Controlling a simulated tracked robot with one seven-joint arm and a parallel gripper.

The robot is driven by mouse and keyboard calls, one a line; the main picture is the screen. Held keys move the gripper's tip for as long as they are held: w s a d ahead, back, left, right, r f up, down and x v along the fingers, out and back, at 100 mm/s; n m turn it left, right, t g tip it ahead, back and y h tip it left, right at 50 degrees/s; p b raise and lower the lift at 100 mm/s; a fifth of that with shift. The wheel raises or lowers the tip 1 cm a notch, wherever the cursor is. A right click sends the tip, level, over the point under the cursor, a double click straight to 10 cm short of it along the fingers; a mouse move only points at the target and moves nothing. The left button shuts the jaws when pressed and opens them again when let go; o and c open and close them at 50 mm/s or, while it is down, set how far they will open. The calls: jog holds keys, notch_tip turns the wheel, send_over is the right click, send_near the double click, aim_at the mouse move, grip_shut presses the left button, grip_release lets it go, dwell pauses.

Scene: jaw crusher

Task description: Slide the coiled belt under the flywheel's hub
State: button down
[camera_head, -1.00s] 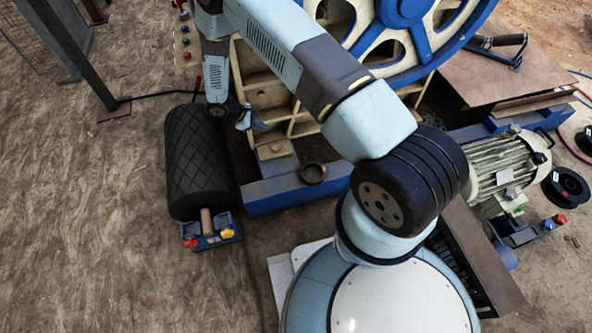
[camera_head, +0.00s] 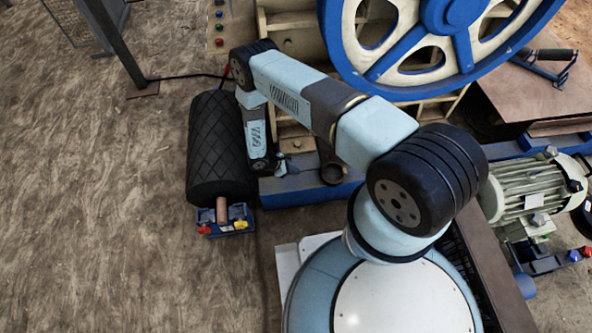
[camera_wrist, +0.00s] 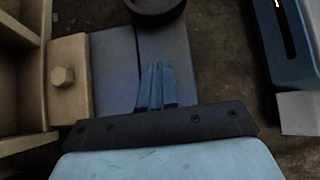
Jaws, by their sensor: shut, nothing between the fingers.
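The blue and cream flywheel (camera_head: 376,68) stands upright at the top of the head view, with its blue hub (camera_head: 458,12) at the top edge. My gripper (camera_head: 283,166) is low over the blue frame beam, left of and well away from the flywheel. In the wrist view my gripper (camera_wrist: 157,84) has its fingers together and empty.
A black patterned drum (camera_head: 218,150) lies left of my gripper, with a small blue box (camera_head: 226,222) at its near end. A dark ring (camera_head: 332,174) sits right of my gripper, also in the wrist view (camera_wrist: 155,8). A motor (camera_head: 528,188) stands right. The left floor is clear.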

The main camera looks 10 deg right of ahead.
send_near(321, 175)
notch_tip(321, 175, down, 3)
jog(key=shift+s+a+f, duration=0.1)
jog(key=shift+s+f, duration=0.05)
jog(key=shift+f, duration=0.1)
jog(key=d, duration=0.3)
jog(key=shift+f, duration=0.15)
jog(key=shift+d, duration=0.6)
jog(key=shift+d, duration=0.1)
